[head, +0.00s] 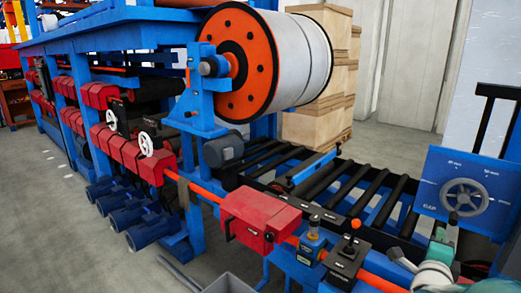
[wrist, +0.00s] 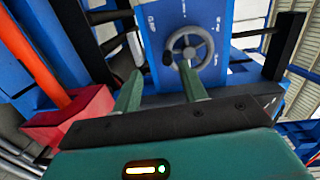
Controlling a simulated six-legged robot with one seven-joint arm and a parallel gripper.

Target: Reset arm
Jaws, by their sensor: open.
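My gripper (wrist: 160,92) is open in the wrist view, with two green fingers apart and nothing between them. Beyond the fingers is a blue panel (wrist: 150,28) with a grey handwheel (wrist: 189,46). The blue panel (head: 425,181) and its handwheel (head: 464,198) also show at the right of the head view. Part of my green arm is at the lower right of the head view, below the panel. I cannot tell from the head view how far the fingertips are from the wheel.
A red box (head: 260,218) sits on an orange rail, beside a black lever box (head: 343,261). A roller conveyor (head: 340,185) lies behind. A large white roll (head: 290,60) stands above it, with stacked cartons (head: 315,125) behind. Grey floor (head: 60,220) is clear at the left.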

